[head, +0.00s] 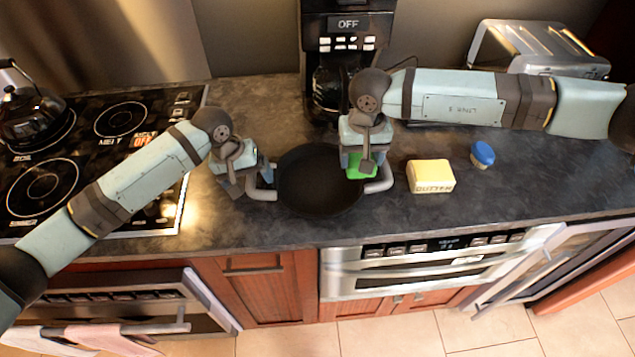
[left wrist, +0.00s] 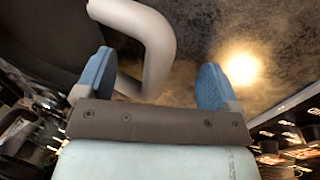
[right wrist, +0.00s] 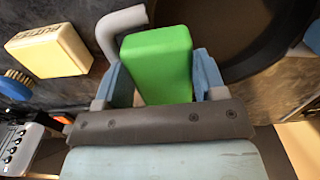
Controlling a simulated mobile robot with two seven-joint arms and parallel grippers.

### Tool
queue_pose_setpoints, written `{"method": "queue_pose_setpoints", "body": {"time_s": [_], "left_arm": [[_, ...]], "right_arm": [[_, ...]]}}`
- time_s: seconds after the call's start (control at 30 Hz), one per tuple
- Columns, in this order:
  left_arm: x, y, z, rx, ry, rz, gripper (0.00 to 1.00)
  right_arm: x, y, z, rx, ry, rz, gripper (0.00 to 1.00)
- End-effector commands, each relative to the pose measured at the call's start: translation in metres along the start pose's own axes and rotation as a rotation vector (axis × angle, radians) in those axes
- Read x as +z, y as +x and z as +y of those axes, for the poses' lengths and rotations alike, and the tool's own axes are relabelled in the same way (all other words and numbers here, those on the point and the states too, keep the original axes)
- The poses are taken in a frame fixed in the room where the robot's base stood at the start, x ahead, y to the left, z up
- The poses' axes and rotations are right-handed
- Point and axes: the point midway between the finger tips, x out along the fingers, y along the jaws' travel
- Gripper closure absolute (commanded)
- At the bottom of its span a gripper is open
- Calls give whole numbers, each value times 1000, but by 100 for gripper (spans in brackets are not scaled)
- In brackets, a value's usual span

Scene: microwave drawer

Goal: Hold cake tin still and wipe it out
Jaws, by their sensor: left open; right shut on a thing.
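The cake tin (head: 318,183) is a dark round pan with two grey handles on the counter. Its left handle (head: 262,192) lies beside my left gripper (head: 252,178); in the left wrist view this handle (left wrist: 150,45) sits between the two open blue fingers (left wrist: 152,85). My right gripper (head: 360,160) is shut on a green sponge (head: 359,166), over the right part of the tin near its right handle (head: 382,180). In the right wrist view the sponge (right wrist: 158,62) is between the blue fingers, with the tin (right wrist: 265,40) to the right. Whether the sponge touches the tin is unclear.
A yellow butter block (head: 430,177) and a blue-topped brush (head: 483,154) lie right of the tin. A coffee maker (head: 335,85) stands behind it and a toaster (head: 530,48) at the back right. A stove (head: 85,150) with a kettle (head: 30,115) is on the left.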

Motion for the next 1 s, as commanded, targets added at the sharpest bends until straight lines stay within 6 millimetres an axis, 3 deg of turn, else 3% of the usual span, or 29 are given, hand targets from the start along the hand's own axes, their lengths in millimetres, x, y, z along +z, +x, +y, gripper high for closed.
{"method": "queue_pose_setpoints", "body": {"time_s": [1.0], "left_arm": [[0, -27, 0, 0, -1, -1, 12]], "right_arm": [[0, -34, 0, 0, 0, 0, 85]]}}
